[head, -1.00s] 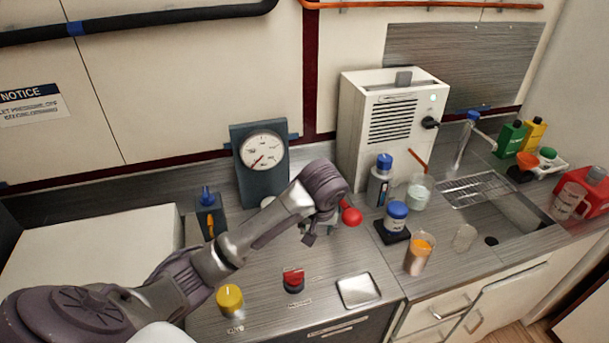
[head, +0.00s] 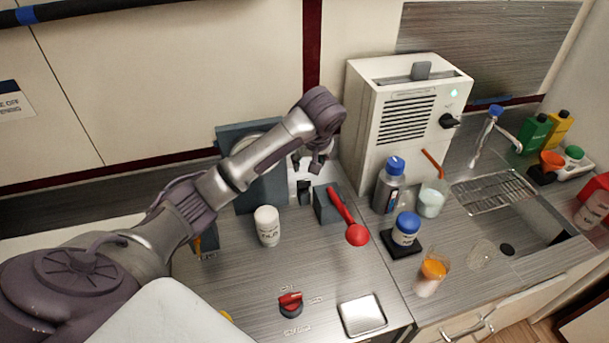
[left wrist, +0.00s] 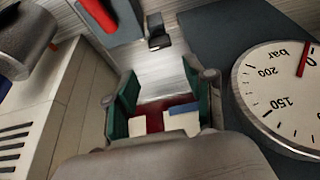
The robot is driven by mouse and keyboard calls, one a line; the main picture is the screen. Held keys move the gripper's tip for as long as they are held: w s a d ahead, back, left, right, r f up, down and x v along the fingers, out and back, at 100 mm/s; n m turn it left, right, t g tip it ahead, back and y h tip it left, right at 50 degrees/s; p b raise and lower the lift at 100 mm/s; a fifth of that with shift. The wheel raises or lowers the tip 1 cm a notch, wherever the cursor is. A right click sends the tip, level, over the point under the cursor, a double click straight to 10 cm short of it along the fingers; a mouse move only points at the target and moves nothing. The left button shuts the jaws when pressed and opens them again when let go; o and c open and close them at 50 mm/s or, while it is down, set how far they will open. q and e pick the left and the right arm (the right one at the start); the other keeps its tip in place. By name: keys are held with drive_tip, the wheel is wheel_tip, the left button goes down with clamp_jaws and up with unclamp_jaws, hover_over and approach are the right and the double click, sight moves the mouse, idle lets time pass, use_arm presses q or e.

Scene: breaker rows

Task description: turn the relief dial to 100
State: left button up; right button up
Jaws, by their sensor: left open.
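A red-topped dial (head: 290,303) with small labels around it sits on the front of the counter; I cannot read the labels or its setting. A round pressure gauge on a dark blue-grey stand (head: 262,188) is mostly behind my left arm in the head view. In the left wrist view the gauge face (left wrist: 285,95) shows "bar", 150 and 200, with its red needle near 0. My left gripper (head: 312,172) is raised in front of the wall, right of the gauge. In the left wrist view its green-padded fingers (left wrist: 167,105) are apart and empty. My right gripper is out of view.
A red lever (head: 345,215) on a grey block stands below my left gripper. A white canister (head: 267,226) is left of it. A white vented machine (head: 405,110), grey bottle (head: 389,185), blue-lidded jar (head: 406,228) and metal tray (head: 362,315) are to the right.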

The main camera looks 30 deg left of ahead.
use_arm(q)
drive_tip(key=p, duration=0.1)
hover_over(304, 181)
drive_tip(key=s+d, duration=0.2)
wheel_tip(304, 181, down, 5)
drive_tip(key=x, duration=0.4)
drive_tip(key=shift+w+a+f, duration=0.2)
drive_tip(key=shift+w+f, duration=0.1)
drive_tip(key=shift+w+f+p, duration=0.1)
drive_tip(key=shift+f+p, duration=0.2)
drive_tip(key=shift+a+f, duration=0.15)
drive_tip(key=shift+f, duration=0.15)
drive_tip(key=shift+c, duration=0.3)
drive_tip(key=c, duration=0.8)
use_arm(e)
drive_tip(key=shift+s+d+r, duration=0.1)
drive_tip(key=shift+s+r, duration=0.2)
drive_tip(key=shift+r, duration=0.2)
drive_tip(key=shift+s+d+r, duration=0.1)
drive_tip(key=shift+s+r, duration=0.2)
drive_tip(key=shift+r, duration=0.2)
